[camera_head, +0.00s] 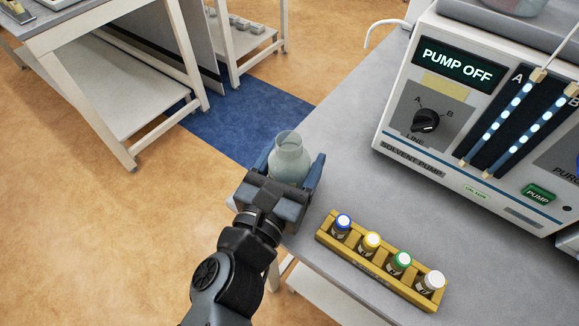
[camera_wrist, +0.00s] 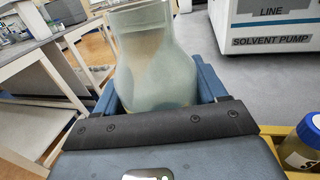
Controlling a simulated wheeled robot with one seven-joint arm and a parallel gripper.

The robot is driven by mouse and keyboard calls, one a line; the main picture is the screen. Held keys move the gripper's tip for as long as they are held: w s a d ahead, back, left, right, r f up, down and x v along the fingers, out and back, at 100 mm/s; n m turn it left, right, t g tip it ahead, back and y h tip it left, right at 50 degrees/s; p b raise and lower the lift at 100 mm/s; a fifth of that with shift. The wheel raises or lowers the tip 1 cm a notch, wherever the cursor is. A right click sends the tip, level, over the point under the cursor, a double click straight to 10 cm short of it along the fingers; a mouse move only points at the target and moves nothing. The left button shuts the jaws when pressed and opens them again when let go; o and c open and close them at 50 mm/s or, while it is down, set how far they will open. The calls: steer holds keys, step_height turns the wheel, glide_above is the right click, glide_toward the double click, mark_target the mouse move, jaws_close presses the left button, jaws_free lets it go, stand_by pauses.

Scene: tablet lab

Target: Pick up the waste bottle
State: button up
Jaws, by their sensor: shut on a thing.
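The waste bottle (camera_head: 289,158) is a clear, pale greenish bottle with a wide open neck. My gripper (camera_head: 291,172) is shut on it, with one dark blue finger on each side of its body. The bottle stands roughly upright at the left edge of the grey bench in the head view. In the wrist view the bottle (camera_wrist: 155,65) fills the space between the fingers (camera_wrist: 160,95). Its base is hidden behind my gripper, so I cannot tell whether it touches the bench.
A yellow rack (camera_head: 362,262) with several colour-capped vials sits on the bench (camera_head: 432,205), right of my gripper. The solvent pump (camera_head: 405,145), its display reading PUMP OFF, stands behind it. Another table (camera_head: 122,100) is at left, and a blue floor mat (camera_head: 240,118) lies beyond the bench edge.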

steer(key=c, duration=0.4)
steer(key=shift+c, duration=0.2)
steer(key=shift+r, duration=0.15)
